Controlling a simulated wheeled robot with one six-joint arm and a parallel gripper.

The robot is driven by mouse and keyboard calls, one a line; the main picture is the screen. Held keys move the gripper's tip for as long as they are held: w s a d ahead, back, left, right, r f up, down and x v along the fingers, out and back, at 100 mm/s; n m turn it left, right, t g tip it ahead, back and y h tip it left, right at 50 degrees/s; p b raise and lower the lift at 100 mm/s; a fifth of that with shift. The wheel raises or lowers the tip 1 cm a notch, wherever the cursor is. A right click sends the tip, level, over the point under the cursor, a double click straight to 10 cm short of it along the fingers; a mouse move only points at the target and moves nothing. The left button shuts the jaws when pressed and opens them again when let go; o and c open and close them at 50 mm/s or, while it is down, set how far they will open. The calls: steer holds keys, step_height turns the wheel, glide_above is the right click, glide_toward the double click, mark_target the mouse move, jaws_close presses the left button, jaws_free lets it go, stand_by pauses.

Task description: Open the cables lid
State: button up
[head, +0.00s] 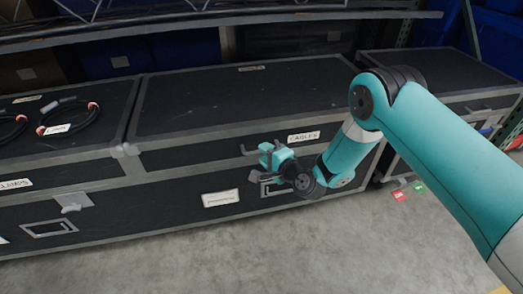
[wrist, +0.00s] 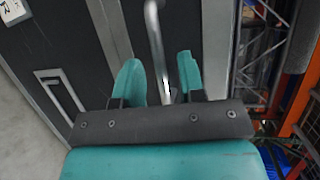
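The cables lid (head: 215,100) is the wide black top with grey edging on the long case, with a "CABLES" label (head: 303,136) on its front edge. It lies flat and shut. My gripper (head: 272,156) is at the case's front, just left of and below that label. In the wrist view its two teal fingertips (wrist: 158,80) are apart, with a grey metal bar handle (wrist: 154,35) running between them. Gaps show on both sides of the bar, so the gripper is open around it. My gripper partly hides the handle (head: 262,149) in the head view.
Left of the lid, another lid carries coiled black cables (head: 68,118). A metal shelf rail (head: 200,22) crosses above the back of the case. Another black case (head: 450,75) stands at the right. The concrete floor (head: 250,255) in front is clear.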

steer(key=shift+x, duration=1.1)
steer(key=shift+c, duration=0.5)
jaws_close()
